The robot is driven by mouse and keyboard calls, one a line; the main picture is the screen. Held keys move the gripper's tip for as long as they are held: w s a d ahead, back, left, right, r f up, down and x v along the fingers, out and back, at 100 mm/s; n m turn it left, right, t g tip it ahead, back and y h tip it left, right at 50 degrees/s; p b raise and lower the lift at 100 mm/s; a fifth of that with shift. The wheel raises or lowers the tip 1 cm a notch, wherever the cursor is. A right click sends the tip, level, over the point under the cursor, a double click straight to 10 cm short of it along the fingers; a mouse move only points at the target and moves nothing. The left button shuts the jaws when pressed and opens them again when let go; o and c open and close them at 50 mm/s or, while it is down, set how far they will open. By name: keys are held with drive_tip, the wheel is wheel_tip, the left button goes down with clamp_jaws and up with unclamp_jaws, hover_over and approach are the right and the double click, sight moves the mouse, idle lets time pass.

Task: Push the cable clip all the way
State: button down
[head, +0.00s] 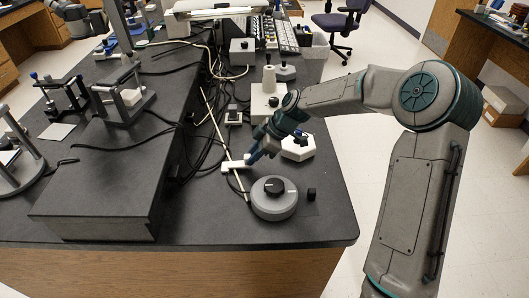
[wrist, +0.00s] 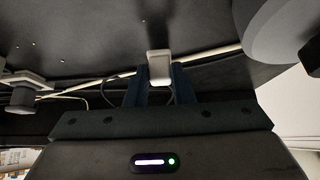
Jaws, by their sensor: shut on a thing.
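The white cable clip (wrist: 159,66) sits between the two fingertips of my gripper (wrist: 158,78) in the wrist view. My gripper is shut on it. A pale cable (wrist: 215,51) runs across behind the clip, and whether it lies inside the clip is hidden. In the head view the clip is a small white block (head: 236,166) on or just above the black bench, over the pale cable (head: 213,112). My gripper (head: 253,157) reaches it from the upper right.
A grey round dial unit (head: 274,201) stands close to the lower right of the clip. Loose black cables (head: 198,165) lie on the left beside a raised black box (head: 110,180). The bench (head: 315,232) is clear at the front right.

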drive_tip(key=shift+w, duration=0.1)
idle(0.3)
drive_tip(key=c, duration=1.2)
unclamp_jaws()
drive_tip(key=shift+c, duration=0.2)
drive_tip(key=v, duration=1.3)
drive_tip(key=shift+d+r+p, duration=0.25)
drive_tip(key=shift+d+p, duration=0.1)
drive_tip(key=shift+p, duration=0.05)
drive_tip(key=s+d+r+m+t+h+p, duration=0.1)
drive_tip(key=s+d+r+m+h+p, duration=0.1)
drive_tip(key=s+m, duration=0.4)
drive_tip(key=s+d+r+m+t+h+p, duration=0.1)
drive_tip(key=s+d+m, duration=0.5)
drive_tip(key=s, duration=0.6)
drive_tip(key=s+d+r+m+t+h+p, duration=0.1)
drive_tip(key=s+d+r+m+h+p, duration=0.3)
drive_tip(key=s+d+r+m, duration=0.1)
drive_tip(key=s+r+m, duration=0.1)
drive_tip(key=s+m, duration=0.1)
drive_tip(key=s, duration=0.1)
drive_tip(key=shift+s, duration=0.4)
